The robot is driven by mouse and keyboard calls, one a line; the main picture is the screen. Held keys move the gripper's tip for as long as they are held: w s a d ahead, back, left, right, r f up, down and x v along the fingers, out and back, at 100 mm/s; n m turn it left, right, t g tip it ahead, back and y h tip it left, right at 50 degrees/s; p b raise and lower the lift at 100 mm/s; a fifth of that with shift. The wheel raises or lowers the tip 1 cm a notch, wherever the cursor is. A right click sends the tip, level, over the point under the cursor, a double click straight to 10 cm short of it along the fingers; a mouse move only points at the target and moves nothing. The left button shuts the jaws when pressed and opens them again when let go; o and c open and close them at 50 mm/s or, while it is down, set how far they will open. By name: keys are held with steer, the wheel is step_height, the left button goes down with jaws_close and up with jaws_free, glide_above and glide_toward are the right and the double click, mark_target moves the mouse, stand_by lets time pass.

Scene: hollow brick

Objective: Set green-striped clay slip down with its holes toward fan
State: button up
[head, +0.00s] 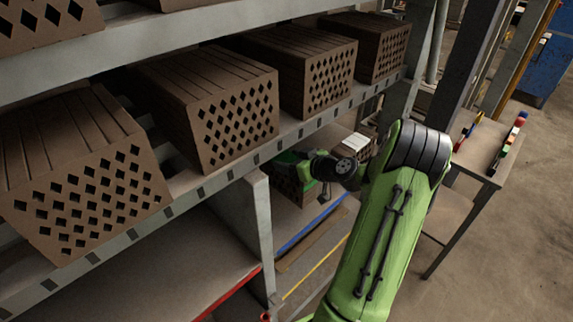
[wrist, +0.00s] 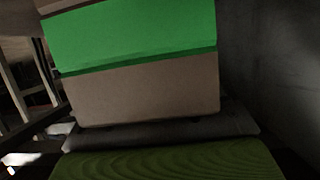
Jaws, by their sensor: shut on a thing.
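The green-striped clay slip (wrist: 135,40) is a brown block with a bright green band, and it fills the upper middle of the wrist view. A dark bar and an olive, ridged surface lie below the slip in the wrist view. Whether the slip touches anything below cannot be told. No holes show in the wrist view. I cannot make out a fan.
Brown perforated bricks (head: 235,117) line the shelf above, close over my arm. A shelf post (head: 257,225) stands left of my gripper. A pale-topped block (head: 356,142) sits just behind my wrist. A small table (head: 482,150) with coloured items stands at right.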

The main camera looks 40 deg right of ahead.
steer(key=shift+w+r, duration=0.1)
steer(key=shift+w, duration=0.7)
steer(key=shift+w+f, duration=0.15)
steer(key=shift+f, duration=1.6)
steer(key=o, duration=0.7)
steer(key=shift+f, duration=0.25)
steer(key=o, duration=0.5)
steer(key=shift+c, duration=0.2)
